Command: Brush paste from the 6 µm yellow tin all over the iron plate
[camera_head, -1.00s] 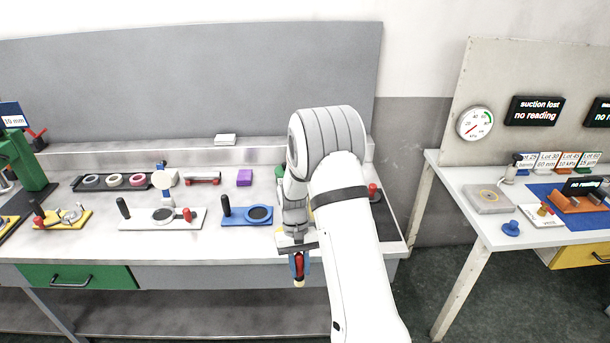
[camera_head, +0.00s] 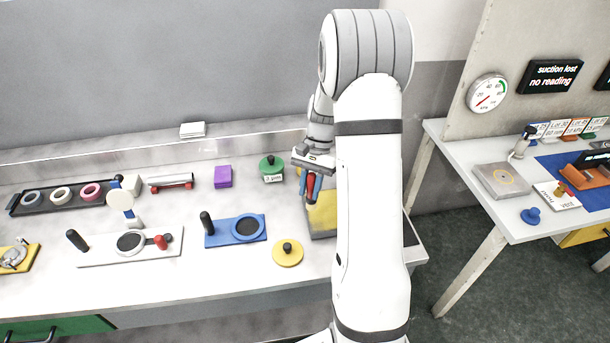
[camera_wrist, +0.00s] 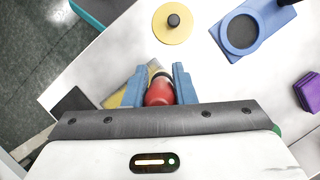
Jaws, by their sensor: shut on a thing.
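My gripper (camera_head: 312,190) is shut on a red-handled brush (camera_wrist: 158,90), whose blue fingers (camera_wrist: 182,84) flank the handle. The bristles are hidden. In the head view it hangs over the right part of the bench, at a grey plate (camera_head: 322,236) with a yellow area on top, partly hidden by my arm. I cannot tell whether the brush touches it.
A green-lidded 3 µm tin (camera_head: 272,165) stands behind and left of the gripper. A blue fixture with a ring (camera_head: 228,240), a purple block (camera_head: 223,177) and a white fixture (camera_head: 100,252) lie further left. Another table (camera_head: 490,222) stands right across a gap.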

